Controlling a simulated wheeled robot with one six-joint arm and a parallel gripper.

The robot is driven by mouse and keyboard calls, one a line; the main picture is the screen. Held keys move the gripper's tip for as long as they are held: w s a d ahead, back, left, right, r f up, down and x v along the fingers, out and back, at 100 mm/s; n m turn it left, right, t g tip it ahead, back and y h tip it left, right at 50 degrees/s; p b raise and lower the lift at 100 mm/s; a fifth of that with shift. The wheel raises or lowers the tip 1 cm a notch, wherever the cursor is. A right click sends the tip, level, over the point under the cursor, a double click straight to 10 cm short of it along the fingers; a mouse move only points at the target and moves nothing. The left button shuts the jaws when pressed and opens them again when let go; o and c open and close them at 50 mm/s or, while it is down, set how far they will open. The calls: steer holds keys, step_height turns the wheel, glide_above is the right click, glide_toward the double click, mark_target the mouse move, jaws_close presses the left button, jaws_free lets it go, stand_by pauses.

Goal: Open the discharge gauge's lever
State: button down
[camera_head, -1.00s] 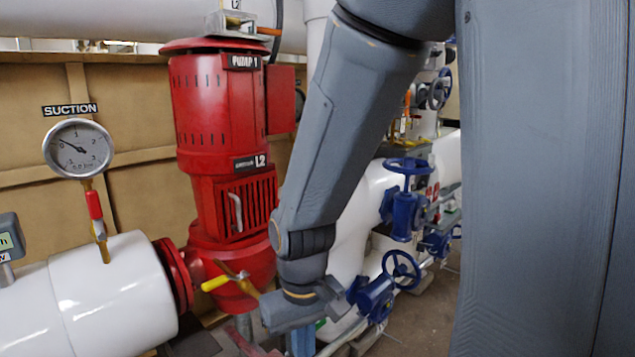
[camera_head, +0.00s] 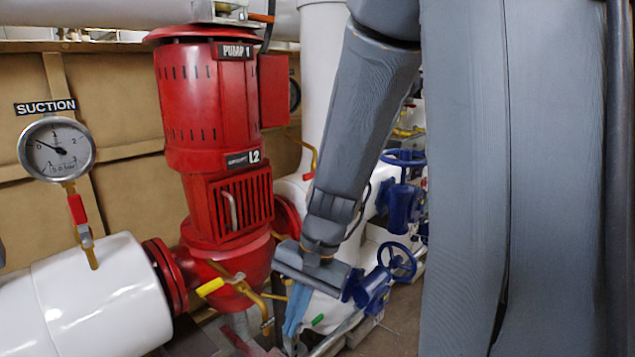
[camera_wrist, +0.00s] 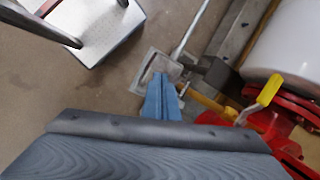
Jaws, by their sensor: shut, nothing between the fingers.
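No gauge labelled discharge can be read. A dark round rim (camera_head: 294,95), perhaps a gauge seen edge-on, shows behind the red pump's side box. Below it a thin brass pipe with a reddish handle (camera_head: 311,163) stands by the white pipe; I cannot tell if this is the discharge gauge's lever. My gripper (camera_head: 293,322) points down, low in front of the pump base, well below that handle. In the wrist view its blue fingers (camera_wrist: 160,84) are together and empty above the floor.
The suction gauge (camera_head: 57,149) with a red lever (camera_head: 77,209) is at left. A yellow-handled lever (camera_head: 211,287) is near my gripper, also in the wrist view (camera_wrist: 263,93). The red pump (camera_head: 211,110) and blue handwheels (camera_head: 398,262) flank my arm. Open floor (camera_wrist: 100,95) lies below.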

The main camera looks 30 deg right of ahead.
steer(key=w+d+r+m+t+y, duration=0.2)
steer(key=w+d+r+m+t, duration=0.15)
steer(key=w+m, duration=0.3)
steer(key=w+d+r+m+t+y, duration=0.2)
steer(key=w+d+r+m+t, duration=0.1)
steer(key=w+d+m, duration=0.3)
steer(key=w+d+r+m+t+h, duration=0.1)
steer(key=w+d+r+m+t, duration=0.2)
steer(key=d+m, duration=0.2)
steer(key=w+d+r+m+t+h+p, duration=0.1)
steer(key=w+d+r+m+t, duration=0.2)
steer(key=d, duration=0.5)
steer(key=shift+w+d+r+m+h, duration=0.4)
steer(key=shift+w+r+m, duration=0.15)
steer(key=shift+m, duration=0.5)
steer(key=shift+w+f, duration=0.1)
steer(key=w+a+p, duration=0.3)
steer(key=w+p, duration=0.2)
steer(key=w, duration=0.3)
steer(key=shift+w+a+r, duration=0.15)
steer(key=shift+w+r, duration=0.2)
steer(key=shift+r, duration=0.05)
